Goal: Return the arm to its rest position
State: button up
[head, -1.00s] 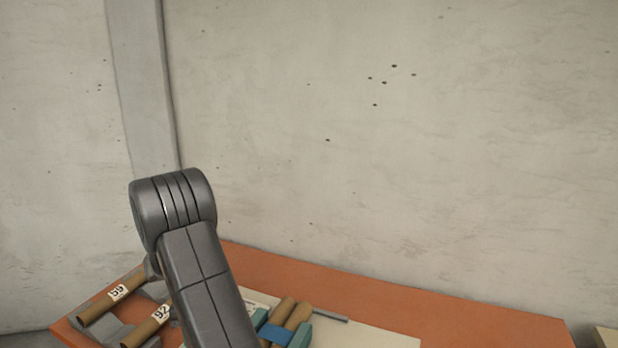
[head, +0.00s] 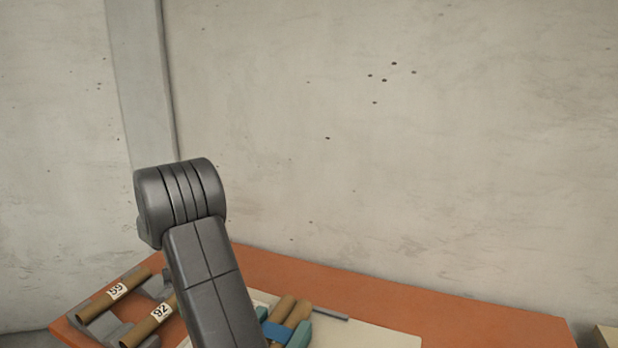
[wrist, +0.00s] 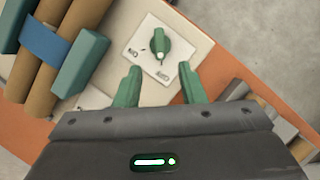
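My gripper (wrist: 160,87) shows in the wrist view with its two green fingers apart and nothing between the tips. Beyond them is a green knob (wrist: 160,47) on a pale switch plate (wrist: 137,44), clear of the fingers. In the head view my dark grey arm rises over the left part of the orange table (head: 400,298). My gripper is hidden in the head view.
Cardboard tubes with a blue band (head: 277,332) and teal blocks (head: 300,334) sit on a cream board (head: 372,336). Tubes labelled 59 (head: 103,303) and 92 (head: 140,331) lie on grey holders at left. A concrete wall (head: 400,150) stands behind.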

jog(key=d+v, duration=0.1)
jog(key=v, duration=0.4)
jog(key=x, duration=0.4)
jog(key=p+x, duration=0.1)
jog(key=x, duration=0.4)
jog(key=a+x, duration=0.1)
jog(key=x, duration=0.4)
jog(key=shift+s+f, duration=0.1)
jog(key=shift+m+y, duration=0.3)
jog(key=shift+m, duration=0.3)
jog(key=shift+d+r+m+y+p, duration=0.2)
jog(key=shift+m+y+p, duration=0.25)
jog(key=shift+m, duration=0.75)
jog(key=m+y, duration=0.1)
jog(key=m, duration=0.4)
jog(key=shift+d+f+y+p, duration=0.1)
jog(key=shift+y+p, duration=0.25)
jog(key=shift+p, duration=0.05)
